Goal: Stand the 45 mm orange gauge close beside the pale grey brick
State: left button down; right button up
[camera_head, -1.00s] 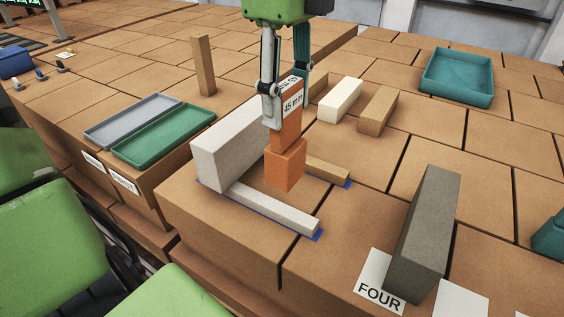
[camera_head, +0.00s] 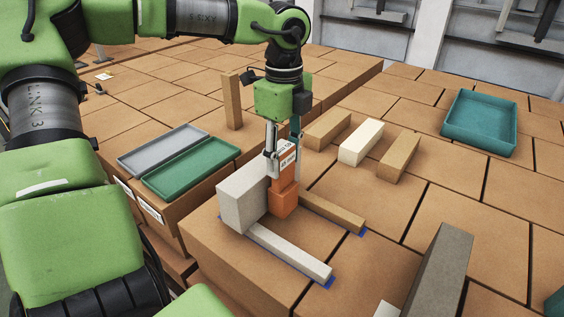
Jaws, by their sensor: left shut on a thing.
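My left gripper (camera_head: 283,168) is shut on the orange gauge (camera_head: 284,199), a stepped upright block with a white "45 mm" label. The gauge is upright, right beside the right face of the pale grey brick (camera_head: 235,206). Little or no gap shows between them; I cannot tell whether they touch. The gauge's foot is at or very near the brick-patterned top, and contact is unclear. The fingers cover part of the gauge's upper half. My right gripper is not in view.
A pale strip (camera_head: 290,252) and a tan strip (camera_head: 333,212) with blue edging flank the gauge. Behind stand tan blocks (camera_head: 399,158) and a cream block (camera_head: 361,143). A green tray (camera_head: 190,165) lies left, a teal bin (camera_head: 480,122) back right, a dark grey block (camera_head: 440,268) front right.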

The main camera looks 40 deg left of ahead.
aim_at(283, 181)
pick_arm(q)
jog(key=shift+w+a+f, duration=0.1)
jog(key=shift+a+f, duration=0.1)
jog(key=shift+f, duration=0.05)
jog(key=f, duration=0.1)
jog(key=f+p, duration=0.1)
jog(key=f, duration=0.1)
jog(key=shift+w+a+f, duration=0.15)
jog(key=shift+a+f, duration=0.1)
jog(key=shift+f, duration=0.05)
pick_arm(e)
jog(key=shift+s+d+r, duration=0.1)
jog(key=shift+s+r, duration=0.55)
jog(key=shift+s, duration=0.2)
pick_arm(q)
jog(key=shift+d, duration=0.1)
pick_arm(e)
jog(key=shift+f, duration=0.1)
pick_arm(q)
jog(key=shift+f, duration=0.1)
jog(key=c, duration=1.2)
grip_release()
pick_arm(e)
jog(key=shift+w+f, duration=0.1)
